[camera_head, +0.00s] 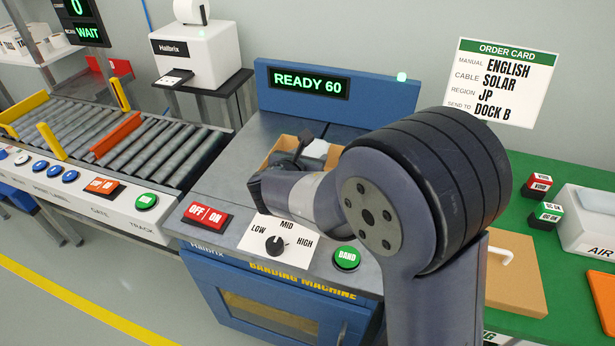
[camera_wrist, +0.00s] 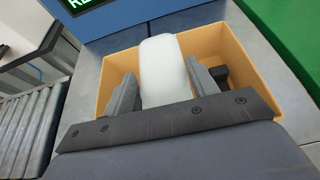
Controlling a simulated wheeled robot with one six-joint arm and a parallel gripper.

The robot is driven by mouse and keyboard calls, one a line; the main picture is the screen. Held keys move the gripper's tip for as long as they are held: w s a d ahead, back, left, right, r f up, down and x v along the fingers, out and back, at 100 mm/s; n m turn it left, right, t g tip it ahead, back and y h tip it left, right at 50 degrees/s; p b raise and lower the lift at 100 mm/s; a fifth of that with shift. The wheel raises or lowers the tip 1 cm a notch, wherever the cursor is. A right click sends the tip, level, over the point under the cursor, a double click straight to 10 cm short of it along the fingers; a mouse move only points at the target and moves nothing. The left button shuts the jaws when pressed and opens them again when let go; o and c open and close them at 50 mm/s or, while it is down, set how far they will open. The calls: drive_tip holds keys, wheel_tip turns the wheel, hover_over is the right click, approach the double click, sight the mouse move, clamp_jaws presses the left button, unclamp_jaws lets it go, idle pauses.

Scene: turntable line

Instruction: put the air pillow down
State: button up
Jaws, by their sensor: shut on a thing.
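A white air pillow (camera_wrist: 165,72) is between the two fingers of my gripper (camera_wrist: 163,88) in the wrist view. My gripper is shut on it, over an open cardboard box (camera_wrist: 228,46). In the head view the pillow (camera_head: 317,149) and the box (camera_head: 281,146) are partly hidden behind my arm. The box stands on the metal top of the banding machine (camera_head: 232,160).
The banding machine has a READY 60 display (camera_head: 310,83), a LOW-MID-HIGH dial (camera_head: 276,245) and a green BAND button (camera_head: 346,258). A roller conveyor (camera_head: 185,150) is at left. A green table (camera_head: 535,170) at right holds a flat cardboard piece (camera_head: 515,275) and a white AIR box (camera_head: 590,215).

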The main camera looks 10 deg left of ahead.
drive_tip(key=shift+f+b, duration=0.4)
drive_tip(key=shift+f, duration=1.75)
drive_tip(key=shift+f, duration=0.1)
drive_tip(key=shift+f+b, duration=0.55)
drive_tip(key=shift+b, duration=0.1)
drive_tip(key=o, duration=1)
drive_tip(key=shift+c, duration=0.2)
drive_tip(key=shift+r+p, duration=0.6)
drive_tip(key=shift+p, duration=0.05)
drive_tip(key=p+v, duration=0.1)
drive_tip(key=v, duration=1.1)
